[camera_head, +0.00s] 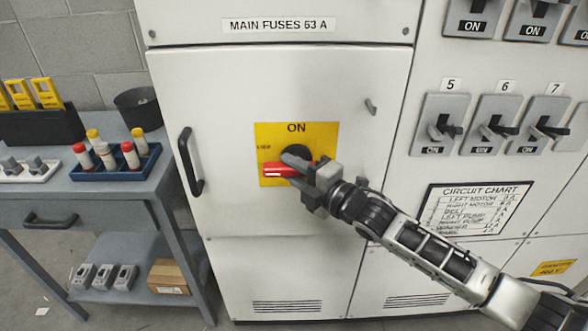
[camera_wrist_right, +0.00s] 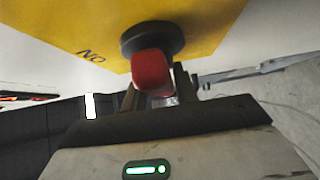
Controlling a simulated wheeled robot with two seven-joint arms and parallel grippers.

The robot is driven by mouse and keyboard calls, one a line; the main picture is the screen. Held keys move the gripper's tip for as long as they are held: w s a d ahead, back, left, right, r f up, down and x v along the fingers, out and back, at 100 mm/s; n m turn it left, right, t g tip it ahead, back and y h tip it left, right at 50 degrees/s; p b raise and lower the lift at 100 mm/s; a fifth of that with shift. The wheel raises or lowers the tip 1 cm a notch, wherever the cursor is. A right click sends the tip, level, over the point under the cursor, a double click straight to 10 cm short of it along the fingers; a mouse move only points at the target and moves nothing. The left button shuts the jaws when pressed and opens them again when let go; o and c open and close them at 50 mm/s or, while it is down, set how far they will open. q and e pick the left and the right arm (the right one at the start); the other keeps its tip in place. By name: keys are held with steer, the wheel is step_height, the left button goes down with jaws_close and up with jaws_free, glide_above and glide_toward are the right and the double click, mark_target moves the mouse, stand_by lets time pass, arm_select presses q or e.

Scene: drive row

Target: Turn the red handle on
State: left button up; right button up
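The red handle (camera_head: 284,171) sits on a yellow plate (camera_head: 318,136) on the cabinet door. It lies roughly level, its end with a white stripe pointing left, while the word ON stands at the plate's top. My right gripper (camera_head: 298,170) reaches in from the right, its fingers around the handle near the dark hub. In the right wrist view the red handle (camera_wrist_right: 151,72) shows between the two fingers (camera_wrist_right: 156,92); contact on both sides cannot be made out. My left gripper is not in view.
The door has a black pull (camera_head: 189,162) at left and a small latch (camera_head: 371,106) at right. Several grey breaker switches (camera_head: 440,124) stand right of the door. A workbench (camera_head: 70,203) with a blue tray (camera_head: 119,174) stands at the left.

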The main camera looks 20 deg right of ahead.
jaws_close()
steer(key=shift+d, duration=0.1)
